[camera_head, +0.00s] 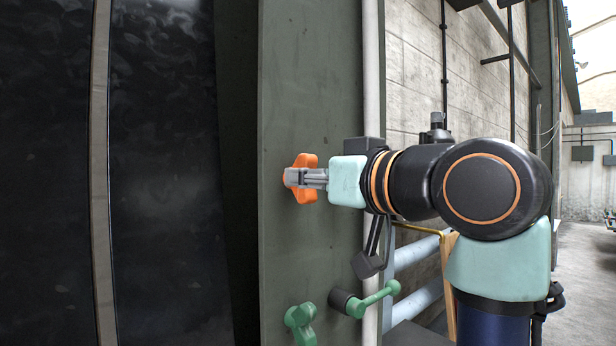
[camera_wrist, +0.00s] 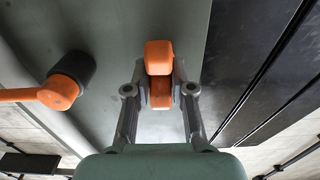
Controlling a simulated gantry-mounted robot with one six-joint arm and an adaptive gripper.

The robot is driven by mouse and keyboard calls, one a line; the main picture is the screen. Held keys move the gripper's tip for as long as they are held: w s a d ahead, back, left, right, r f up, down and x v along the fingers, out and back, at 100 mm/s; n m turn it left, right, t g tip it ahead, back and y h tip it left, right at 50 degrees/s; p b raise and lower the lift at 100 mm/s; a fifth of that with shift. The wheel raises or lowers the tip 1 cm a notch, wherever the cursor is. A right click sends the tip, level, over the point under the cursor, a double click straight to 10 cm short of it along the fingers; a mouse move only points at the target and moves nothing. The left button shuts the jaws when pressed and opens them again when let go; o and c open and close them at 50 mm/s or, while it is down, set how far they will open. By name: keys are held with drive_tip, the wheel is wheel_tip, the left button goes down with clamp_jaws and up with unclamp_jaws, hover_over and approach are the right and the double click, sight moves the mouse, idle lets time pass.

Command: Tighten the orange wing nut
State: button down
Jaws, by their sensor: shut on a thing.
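The orange wing nut (camera_head: 303,161) sits on the grey-green upright panel (camera_head: 315,90). My gripper (camera_head: 292,177) reaches it from the right, with its grey fingers over the middle of the nut. In the wrist view, my gripper (camera_wrist: 160,93) has a finger on each side of the orange wing nut (camera_wrist: 158,57) and is shut on it. One wing sticks out past the fingertips. The fingers hide the middle of the nut and any thread behind it.
Green handles (camera_head: 376,298) stick out from the panel below my gripper. An orange lever (camera_wrist: 40,94) with a dark round base shows left of the nut in the wrist view. A pale vertical pipe (camera_head: 371,80) runs along the panel's right edge. Dark glossy panels (camera_head: 165,170) stand left.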

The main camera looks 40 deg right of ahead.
drive_tip(key=c, duration=1)
unclamp_jaws()
drive_tip(key=s+a, duration=0.1)
drive_tip(key=s, duration=1.1)
drive_tip(key=shift+a, duration=0.1)
